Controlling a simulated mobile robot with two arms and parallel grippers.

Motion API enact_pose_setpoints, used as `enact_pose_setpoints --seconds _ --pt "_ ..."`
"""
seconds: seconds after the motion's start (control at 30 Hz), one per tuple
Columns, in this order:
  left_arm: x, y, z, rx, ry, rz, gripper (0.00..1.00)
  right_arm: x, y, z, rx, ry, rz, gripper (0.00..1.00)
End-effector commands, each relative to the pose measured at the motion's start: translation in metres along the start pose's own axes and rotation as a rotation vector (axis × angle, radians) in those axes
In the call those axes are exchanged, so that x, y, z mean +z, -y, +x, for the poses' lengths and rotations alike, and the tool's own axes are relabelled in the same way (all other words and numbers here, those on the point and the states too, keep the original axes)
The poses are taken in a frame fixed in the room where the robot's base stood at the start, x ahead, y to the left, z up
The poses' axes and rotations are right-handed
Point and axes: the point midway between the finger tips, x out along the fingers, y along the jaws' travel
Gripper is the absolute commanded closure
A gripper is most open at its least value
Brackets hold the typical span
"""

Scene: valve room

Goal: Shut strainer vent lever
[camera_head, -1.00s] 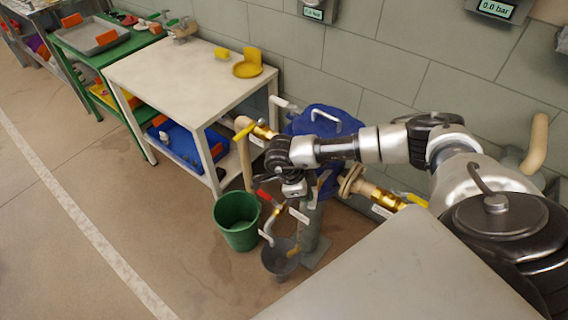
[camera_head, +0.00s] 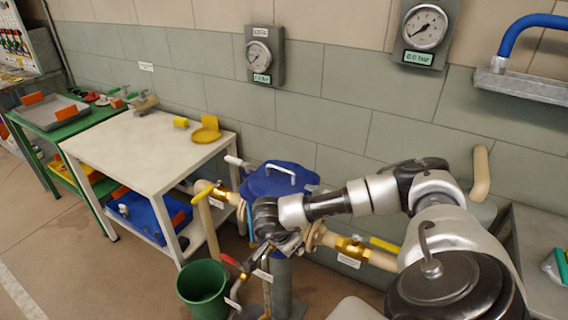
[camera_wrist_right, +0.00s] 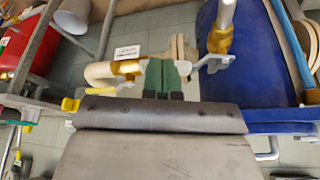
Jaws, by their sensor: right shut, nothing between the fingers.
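The strainer (camera_head: 268,184) is a blue body with a pale handle on its lid, standing between two pipe stubs in the head view. A red lever (camera_head: 229,259) with a white tag sits low at its front left. In the wrist view, a brass fitting with a grey lever (camera_wrist_right: 225,62) is beside the blue body. I cannot tell which lever is the vent lever. My right gripper (camera_head: 282,247) is in front of the strainer, partly hiding it. Its green fingertips (camera_wrist_right: 163,75) are shut and empty near the brass fitting; contact is unclear. My left gripper is out of view.
Yellow-handled brass valves (camera_head: 352,247) sit on the pipes on both sides. A green bucket (camera_head: 203,288) stands on the floor at lower left. A white table (camera_head: 135,150) is left of the strainer. Gauges (camera_head: 259,57) hang on the tiled wall. Open floor lies at far left.

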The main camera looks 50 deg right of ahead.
Motion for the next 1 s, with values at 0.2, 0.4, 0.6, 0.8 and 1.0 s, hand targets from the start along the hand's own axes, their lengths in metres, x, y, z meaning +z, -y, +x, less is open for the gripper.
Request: enact_pose_setpoints --seconds 0.2,0.4,0.6,0.8,1.0 --pt "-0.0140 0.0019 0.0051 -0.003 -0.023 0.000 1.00 -0.0070 -0.0021 0.0051 0.004 -0.002 0.001 1.00" --pt "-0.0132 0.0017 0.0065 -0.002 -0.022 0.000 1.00 -0.0103 -0.0023 0.0060 0.004 -0.002 0.001 1.00" --pt "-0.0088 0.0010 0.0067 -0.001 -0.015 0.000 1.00 -0.0110 -0.0024 0.0061 0.005 -0.002 0.001 1.00" --pt "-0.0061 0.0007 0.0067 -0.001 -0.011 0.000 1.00 -0.0109 -0.0025 0.0061 0.005 -0.001 0.000 1.00" --pt "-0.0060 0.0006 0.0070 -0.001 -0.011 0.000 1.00 -0.0103 -0.0022 0.0061 0.005 -0.001 0.000 1.00"
